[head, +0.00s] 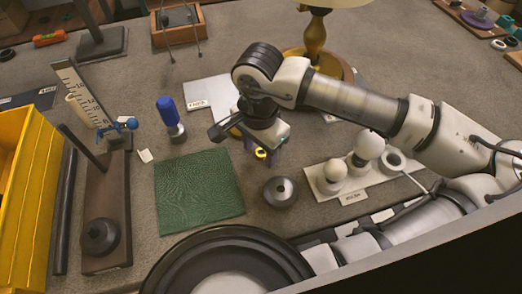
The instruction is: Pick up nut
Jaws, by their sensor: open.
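A small brass-yellow piece, which looks like the nut (261,154), shows just under my gripper (256,149), near the right edge of the green mat (190,195). My gripper points down over it and is open. The fingers are small in the head view and partly hidden by the hand. I cannot tell whether the nut lies between the fingertips or just below them, or whether they touch it.
A dark round weight (280,192) stands close in front of my gripper. White bulbs (369,145) sit on a pale board to the right. A brass lamp (315,38) stands behind my arm. A blue-handled tool (167,112) stands left. The green mat is bare.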

